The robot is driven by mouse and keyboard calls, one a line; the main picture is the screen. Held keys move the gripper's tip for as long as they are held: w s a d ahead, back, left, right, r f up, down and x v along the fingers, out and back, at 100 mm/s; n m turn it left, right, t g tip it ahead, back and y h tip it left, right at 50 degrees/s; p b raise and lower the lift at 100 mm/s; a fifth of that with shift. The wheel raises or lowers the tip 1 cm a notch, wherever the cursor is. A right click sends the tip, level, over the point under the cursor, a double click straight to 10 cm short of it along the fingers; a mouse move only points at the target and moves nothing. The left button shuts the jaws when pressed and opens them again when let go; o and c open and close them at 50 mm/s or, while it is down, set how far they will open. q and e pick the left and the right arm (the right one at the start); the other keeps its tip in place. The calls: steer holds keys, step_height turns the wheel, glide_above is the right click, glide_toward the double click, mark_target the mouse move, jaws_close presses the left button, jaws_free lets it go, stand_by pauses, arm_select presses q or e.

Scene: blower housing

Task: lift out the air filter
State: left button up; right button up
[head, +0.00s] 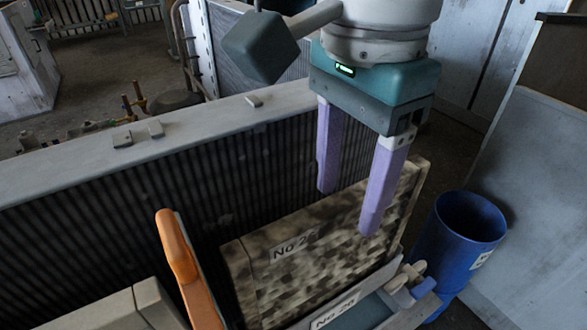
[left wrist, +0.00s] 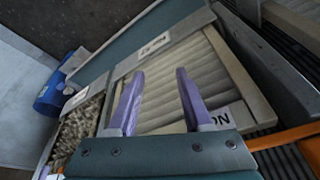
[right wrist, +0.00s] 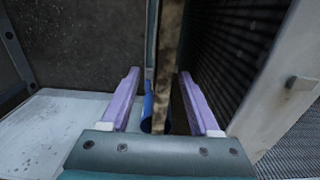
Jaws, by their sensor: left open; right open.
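The air filter (head: 320,258), a panel with a mottled brown, dirty face and a label, stands in the housing in the head view. My right gripper (head: 347,214) is above it, open, with one finger on its near side and one on its far side. In the right wrist view the brown edge of the panel (right wrist: 170,70) runs between the open fingers (right wrist: 160,75), with gaps on both sides. My left gripper (left wrist: 160,73) is open and empty in front of a cream pleated panel (left wrist: 185,85). The mottled face (left wrist: 82,125) shows at its left.
A dark ribbed panel with a pale top rail (head: 150,143) stands behind the filter. An orange handle (head: 183,262) rises in front at the left. A labelled tray edge (head: 345,312) lies at the bottom. A blue bin (head: 462,240) stands on the floor at the right.

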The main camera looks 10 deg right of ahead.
mark_target(338, 228)
steer(key=f, duration=0.6)
steer(key=shift+w+f+b, duration=0.25)
steer(key=shift+f+b, duration=0.05)
steer(key=shift+c, duration=0.3)
jaws_close()
steer(key=shift+a+r, duration=0.1)
stand_by(0.6)
